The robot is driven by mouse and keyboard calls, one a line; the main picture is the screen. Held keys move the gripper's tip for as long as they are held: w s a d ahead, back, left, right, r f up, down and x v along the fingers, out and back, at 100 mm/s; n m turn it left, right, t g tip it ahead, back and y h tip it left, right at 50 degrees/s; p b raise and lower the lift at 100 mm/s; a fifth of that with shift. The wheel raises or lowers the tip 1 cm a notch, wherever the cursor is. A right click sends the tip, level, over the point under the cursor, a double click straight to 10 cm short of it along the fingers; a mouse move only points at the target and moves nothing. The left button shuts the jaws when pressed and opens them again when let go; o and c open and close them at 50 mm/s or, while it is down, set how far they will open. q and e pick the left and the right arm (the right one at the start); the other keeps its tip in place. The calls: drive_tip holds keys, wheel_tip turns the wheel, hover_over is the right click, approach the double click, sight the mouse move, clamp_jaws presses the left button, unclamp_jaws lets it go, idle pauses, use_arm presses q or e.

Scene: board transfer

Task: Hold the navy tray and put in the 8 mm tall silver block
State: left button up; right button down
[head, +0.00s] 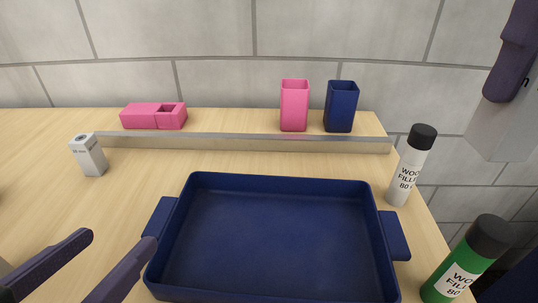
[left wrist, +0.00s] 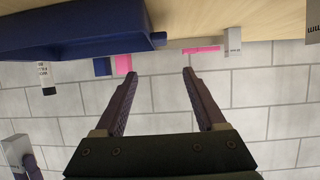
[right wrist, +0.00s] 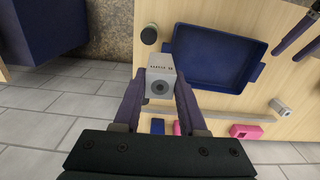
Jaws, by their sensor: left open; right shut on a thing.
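The navy tray (head: 270,240) lies empty on the wooden table, with a handle on each side. My left gripper (head: 120,239) is open and empty by its left handle; its tips look apart from the tray. My right gripper (right wrist: 160,76) is shut on a silver block (right wrist: 160,88) with a round dark mark and a label too small to read. This block also shows at the upper right of the head view (head: 500,125), off the table's right side. Another silver block (head: 90,157) stands on the table left of the tray; its label ends in "mm", the number is unclear.
A metal-edged ledge (head: 250,143) runs along the back. A white bottle (head: 406,172) and a green bottle (head: 462,262) stand right of the tray. The tray's inside is clear.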

sight(167, 206)
use_arm(q)
drive_tip(key=b+x, duration=0.1)
drive_tip(key=x, duration=1.1)
drive_tip(key=shift+d, duration=0.1)
use_arm(e)
drive_tip(key=shift+w+f, duration=0.1)
drive_tip(key=shift+f, duration=0.7)
use_arm(q)
drive_tip(key=shift+c, duration=0.4)
clamp_jaws()
